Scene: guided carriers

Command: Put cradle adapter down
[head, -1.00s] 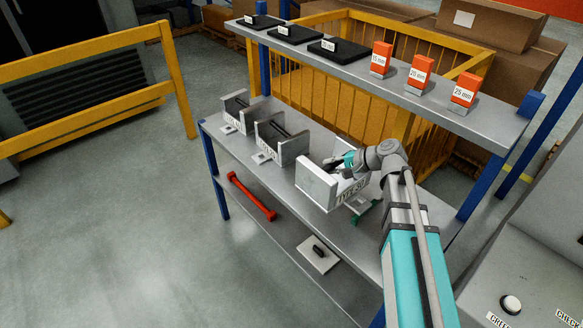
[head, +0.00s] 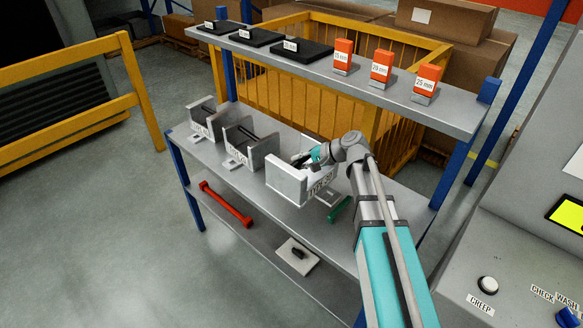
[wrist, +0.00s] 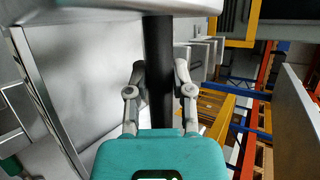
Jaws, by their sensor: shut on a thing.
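The held cradle adapter (head: 286,184) is a pale grey open-topped cradle with upright end plates and a partly readable TYPE label. It is at the right end of the row on the middle shelf (head: 262,205). My gripper (head: 314,156) reaches into it from the right. In the wrist view my gripper (wrist: 160,75) has its two fingers closed on either side of the adapter's dark bar (wrist: 159,50). I cannot tell whether the adapter touches the shelf or hangs just above it. A small pale plate (head: 328,196) shows beside its lower right.
Two similar cradles (head: 262,147) (head: 204,122) stand to the left. A green bar (head: 340,209) lies to the right. The upper shelf (head: 385,95) holds black plates and orange blocks. A red bar (head: 226,204) and a white plate (head: 297,256) are lower down. A grey console (head: 500,255) stands right.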

